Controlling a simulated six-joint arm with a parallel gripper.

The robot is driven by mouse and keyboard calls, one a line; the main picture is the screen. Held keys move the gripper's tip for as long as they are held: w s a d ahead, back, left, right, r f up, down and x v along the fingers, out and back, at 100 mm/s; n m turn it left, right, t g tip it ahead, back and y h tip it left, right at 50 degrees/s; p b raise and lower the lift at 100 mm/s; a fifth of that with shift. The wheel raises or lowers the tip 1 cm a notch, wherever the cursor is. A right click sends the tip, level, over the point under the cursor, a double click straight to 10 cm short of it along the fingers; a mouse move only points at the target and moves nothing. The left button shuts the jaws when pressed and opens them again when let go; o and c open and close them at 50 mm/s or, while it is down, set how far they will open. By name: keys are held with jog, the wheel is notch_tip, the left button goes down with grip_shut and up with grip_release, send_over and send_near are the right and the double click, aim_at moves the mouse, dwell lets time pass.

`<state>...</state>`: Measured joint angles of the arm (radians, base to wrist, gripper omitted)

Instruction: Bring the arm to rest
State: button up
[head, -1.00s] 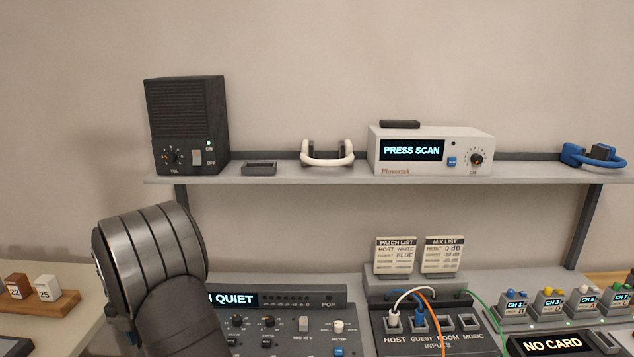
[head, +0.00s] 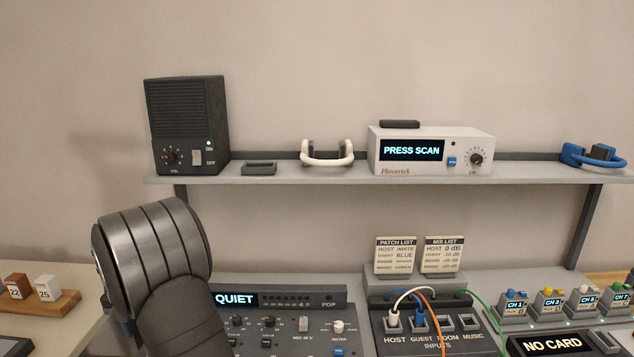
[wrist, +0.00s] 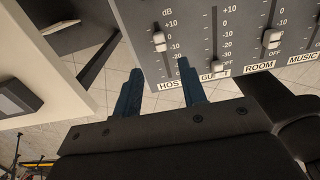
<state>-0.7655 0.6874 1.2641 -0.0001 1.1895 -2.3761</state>
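My arm shows at the lower left of the head view, but my gripper is out of that picture. In the wrist view my gripper (wrist: 162,85) shows two blue fingers standing apart with nothing between them. The fingers point toward the front edge of a grey fader panel (wrist: 205,45) with white fader caps and labels HOST, GUEST, ROOM and MUSIC. Floor tiles show between and beyond the fingers. I cannot tell how far the fingertips are from the panel.
A shelf (head: 330,178) at the back carries a black speaker (head: 187,122) and a white PRESS SCAN unit (head: 432,158). Below are a console (head: 300,320), the patch inputs box (head: 385,340) with plugged cables, and a NO CARD unit (head: 555,344). A pale table (wrist: 50,75) edge is at left.

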notch_tip(320, 180, down, 9)
jog(key=shift+r, duration=0.1)
jog(key=s, duration=0.8)
jog(key=shift+s, duration=0.15)
notch_tip(320, 180, up, 17)
jog(key=w+d+f+m, duration=0.1)
jog(key=w+d+m, duration=0.2)
jog(key=w+d, duration=0.5)
jog(key=w+d+f+m+h, duration=0.1)
jog(key=w+d+m, duration=0.3)
jog(key=w+d, duration=0.4)
jog(key=d, duration=0.3)
jog(key=shift+w+d+f+t, duration=0.25)
jog(key=shift+d+f+t, duration=0.15)
dwell(3.5)
